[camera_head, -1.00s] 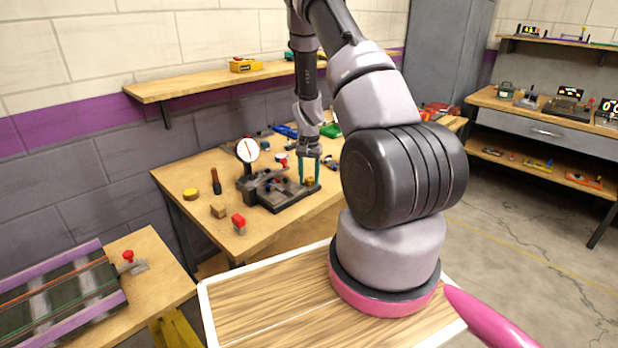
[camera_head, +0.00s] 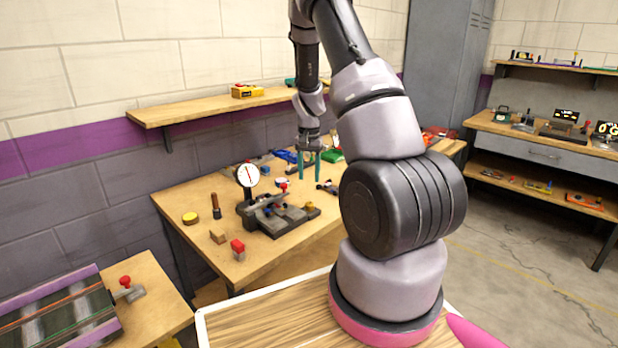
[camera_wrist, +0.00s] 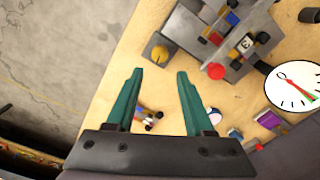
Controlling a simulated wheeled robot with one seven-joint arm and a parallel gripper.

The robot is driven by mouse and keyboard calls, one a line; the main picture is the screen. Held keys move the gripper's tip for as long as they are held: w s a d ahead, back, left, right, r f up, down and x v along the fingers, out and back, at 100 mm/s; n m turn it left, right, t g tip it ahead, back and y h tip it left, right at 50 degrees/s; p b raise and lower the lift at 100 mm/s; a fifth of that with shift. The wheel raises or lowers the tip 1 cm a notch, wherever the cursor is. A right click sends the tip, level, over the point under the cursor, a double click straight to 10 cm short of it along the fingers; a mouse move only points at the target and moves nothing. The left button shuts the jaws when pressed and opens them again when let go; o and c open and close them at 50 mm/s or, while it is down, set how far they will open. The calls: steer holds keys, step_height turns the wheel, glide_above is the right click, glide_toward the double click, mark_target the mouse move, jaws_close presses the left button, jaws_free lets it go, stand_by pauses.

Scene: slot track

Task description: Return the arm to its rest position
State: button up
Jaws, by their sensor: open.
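My gripper (camera_head: 310,176) hangs above the back part of the wooden workbench (camera_head: 185,240), pointing down, with its teal fingers apart and nothing between them. In the wrist view the open fingers (camera_wrist: 160,95) show over the bench top. The dark fixture (camera_head: 280,219) with the round white dial gauge (camera_head: 247,175) stands on the bench, in front of and to the left of my gripper in the head view. In the wrist view the fixture (camera_wrist: 222,30) and dial (camera_wrist: 293,87) lie at the upper right, apart from the fingers.
A wooden wall shelf (camera_head: 215,105) runs behind the bench. The track table (camera_head: 155,290) stands at lower left. Open floor (camera_head: 530,260) lies at right.

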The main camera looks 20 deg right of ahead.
steer(key=s+a+r+n+t, duration=0.1)
steer(key=s+a+r, duration=0.15)
steer(key=r, duration=0.45)
steer(key=s+a+r+t+y, duration=0.1)
steer(key=s+a+r, duration=0.15)
steer(key=r, duration=0.55)
steer(key=s+a+r+n+t, duration=0.1)
steer(key=s+a+r, duration=0.15)
steer(key=r, duration=0.45)
steer(key=s+a+r+t, duration=0.1)
steer(key=s+a+r, duration=0.1)
steer(key=s+r, duration=0.2)
steer(key=s+a+r+n+t, duration=0.1)
steer(key=s+a+r, duration=0.2)
steer(key=s, duration=0.6)
steer(key=s+a+r+n+t+y, duration=0.1)
steer(key=s+a+r+t, duration=0.1)
steer(key=s+r, duration=0.3)
steer(key=shift+s+a, duration=0.3)
steer(key=shift+s, duration=0.4)
